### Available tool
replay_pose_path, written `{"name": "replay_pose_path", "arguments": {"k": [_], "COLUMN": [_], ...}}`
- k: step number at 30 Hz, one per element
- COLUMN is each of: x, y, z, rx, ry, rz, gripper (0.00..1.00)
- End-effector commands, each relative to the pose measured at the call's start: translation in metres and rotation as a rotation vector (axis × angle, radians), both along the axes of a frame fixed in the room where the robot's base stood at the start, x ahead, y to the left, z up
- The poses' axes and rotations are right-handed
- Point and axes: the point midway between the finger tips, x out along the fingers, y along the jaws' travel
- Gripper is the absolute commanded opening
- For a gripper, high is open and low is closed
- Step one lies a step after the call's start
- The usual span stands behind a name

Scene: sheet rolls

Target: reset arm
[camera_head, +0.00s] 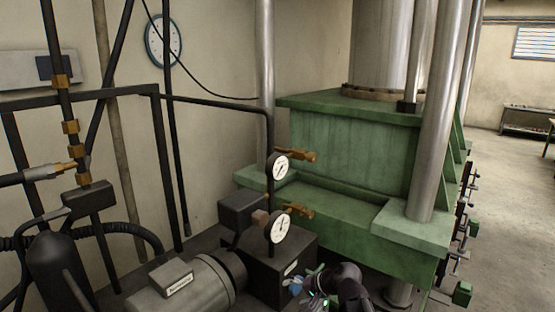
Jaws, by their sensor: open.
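My arm shows only as a small dark, rounded piece at the bottom centre, in front of the green press and next to the black pump block. My gripper (308,287) appears at the left end of it, small and partly cut off by the bottom edge. It is open, and I see nothing held in it. Its fingers are hard to make out against the dark block. The rest of the arm is out of view.
A green press (350,150) with steel columns fills the centre right. A grey motor (185,290), a black pump block (270,268), two gauges (280,167) and dark pipes (80,97) crowd the left. Open floor (510,200) lies at the right, beyond several valve handles.

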Motion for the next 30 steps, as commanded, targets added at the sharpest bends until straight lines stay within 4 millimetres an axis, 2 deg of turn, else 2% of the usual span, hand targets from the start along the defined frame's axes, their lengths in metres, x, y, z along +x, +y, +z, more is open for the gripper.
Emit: {"name": "replay_pose_path", "arguments": {"k": [1, 6, 13, 18, 21, 30], "x": [-0.009, -0.035, -0.07, -0.088, -0.095, -0.098], "y": [-0.006, -0.033, -0.078, -0.106, -0.115, -0.121], "z": [-0.014, -0.051, -0.087, -0.098, -0.101, -0.101], "rx": [-0.064, -0.296, -0.592, -0.752, -0.806, -0.841], "ry": [0.007, 0.043, 0.123, 0.184, 0.208, 0.223], "rz": [0.029, 0.134, 0.263, 0.329, 0.351, 0.364], "gripper": [1.0, 1.0, 1.0, 1.0, 1.0, 1.0]}}
